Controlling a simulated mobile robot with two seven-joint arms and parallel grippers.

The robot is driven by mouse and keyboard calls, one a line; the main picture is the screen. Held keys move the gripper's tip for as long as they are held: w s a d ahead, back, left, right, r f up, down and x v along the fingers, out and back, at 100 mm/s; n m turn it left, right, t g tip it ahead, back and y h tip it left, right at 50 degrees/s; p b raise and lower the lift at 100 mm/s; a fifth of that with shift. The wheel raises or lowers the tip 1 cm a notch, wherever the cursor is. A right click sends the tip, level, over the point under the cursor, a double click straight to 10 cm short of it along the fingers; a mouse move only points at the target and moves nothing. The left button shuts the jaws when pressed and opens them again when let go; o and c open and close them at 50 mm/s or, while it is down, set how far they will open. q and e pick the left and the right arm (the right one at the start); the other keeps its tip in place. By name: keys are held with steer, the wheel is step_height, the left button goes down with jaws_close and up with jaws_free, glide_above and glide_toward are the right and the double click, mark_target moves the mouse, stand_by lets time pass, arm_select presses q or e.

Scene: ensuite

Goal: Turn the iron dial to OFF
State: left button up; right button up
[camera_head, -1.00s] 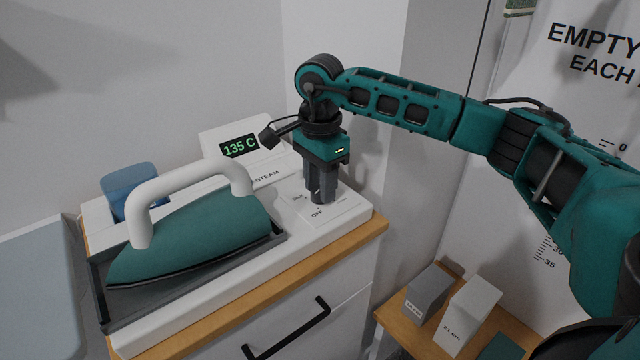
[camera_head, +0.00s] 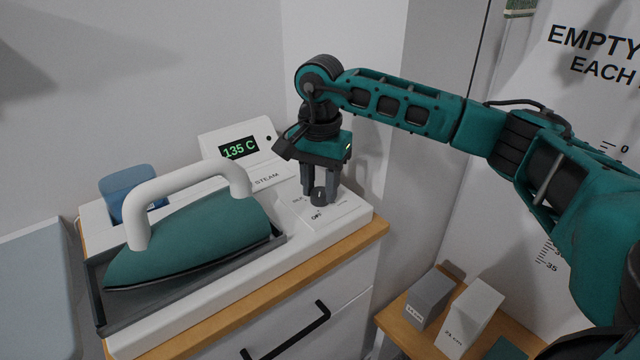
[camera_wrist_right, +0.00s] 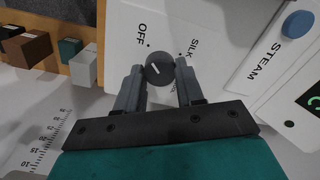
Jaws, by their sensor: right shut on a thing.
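The iron's dial (camera_head: 319,196) is a small dark round knob with a white line, on the white panel at the right end of the iron station. In the right wrist view the dial (camera_wrist_right: 160,69) sits between my fingertips, with the OFF and SILK labels and small dots beyond it. I cannot tell exactly which mark its line points to. My right gripper (camera_head: 320,197) points down from above and is shut on the dial. The teal iron (camera_head: 195,240) with a white handle rests in its grey tray. My left gripper is not in view.
A display (camera_head: 239,149) reads 135 C behind the panel. A blue block-like part (camera_head: 128,188) stands behind the iron. A low wooden shelf at the lower right holds a grey box (camera_head: 428,297) and a white box (camera_head: 470,318). A wall rises close behind the station.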

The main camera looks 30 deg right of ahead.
mark_target(320, 191)
steer(key=o, duration=1)
steer(key=shift+o, duration=0.2)
step_height(320, 191, up, 13)
steer(key=shift+p, duration=0.35)
